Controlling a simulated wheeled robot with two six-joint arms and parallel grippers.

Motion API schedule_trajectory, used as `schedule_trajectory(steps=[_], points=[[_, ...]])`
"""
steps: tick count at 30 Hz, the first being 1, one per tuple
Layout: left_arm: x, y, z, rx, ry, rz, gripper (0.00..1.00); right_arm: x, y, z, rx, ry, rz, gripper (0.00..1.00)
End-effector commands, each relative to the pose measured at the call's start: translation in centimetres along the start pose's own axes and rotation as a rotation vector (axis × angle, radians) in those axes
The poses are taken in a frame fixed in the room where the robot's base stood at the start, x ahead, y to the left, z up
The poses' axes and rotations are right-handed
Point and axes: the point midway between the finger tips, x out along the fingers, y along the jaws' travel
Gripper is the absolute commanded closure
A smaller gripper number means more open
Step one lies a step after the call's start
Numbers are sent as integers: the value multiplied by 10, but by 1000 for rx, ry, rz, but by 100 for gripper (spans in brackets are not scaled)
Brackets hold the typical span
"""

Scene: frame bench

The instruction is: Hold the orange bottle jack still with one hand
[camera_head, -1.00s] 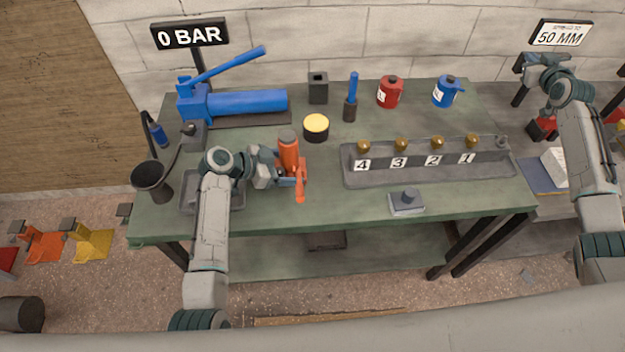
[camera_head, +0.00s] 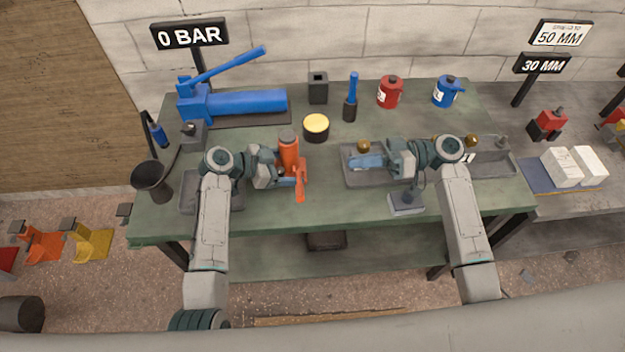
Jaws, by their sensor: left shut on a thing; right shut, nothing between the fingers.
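The orange bottle jack (camera_head: 289,150) stands upright on the green bench (camera_head: 250,208), with its orange lever (camera_head: 299,192) at the lower front. My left gripper (camera_head: 284,181) reaches it from the left and is shut on its lower part; the fingers hide some of the base. My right gripper (camera_head: 368,161) is shut and empty over the grey numbered tray (camera_head: 350,180), to the right of the jack and apart from it. My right arm hides most of the number labels and some brass knobs.
A blue pump (camera_head: 245,102) lies behind left under a "0 BAR" sign (camera_head: 189,34). A yellow-topped tin (camera_head: 316,127), red can (camera_head: 390,93) and blue can (camera_head: 445,92) stand behind. A black funnel (camera_head: 149,176) is at left.

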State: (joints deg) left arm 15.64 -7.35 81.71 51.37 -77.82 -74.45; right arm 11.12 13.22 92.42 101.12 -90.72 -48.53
Motion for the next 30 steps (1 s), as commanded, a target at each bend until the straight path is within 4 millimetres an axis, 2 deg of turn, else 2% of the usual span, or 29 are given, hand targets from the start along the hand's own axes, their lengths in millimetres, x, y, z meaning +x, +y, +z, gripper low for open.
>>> schedule_trajectory(steps=[11,17,27,30], points=[[0,0,0,-1,0,1,35,4,0,0,1,0,1,100],[0,0,0,-1,0,1,35,34,0,0,0,3,0,100],[0,0,0,-1,0,1,35,104,0,-1,2,4,0,100],[0,0,0,-1,0,1,35,105,1,20,6,-1,4,100]])
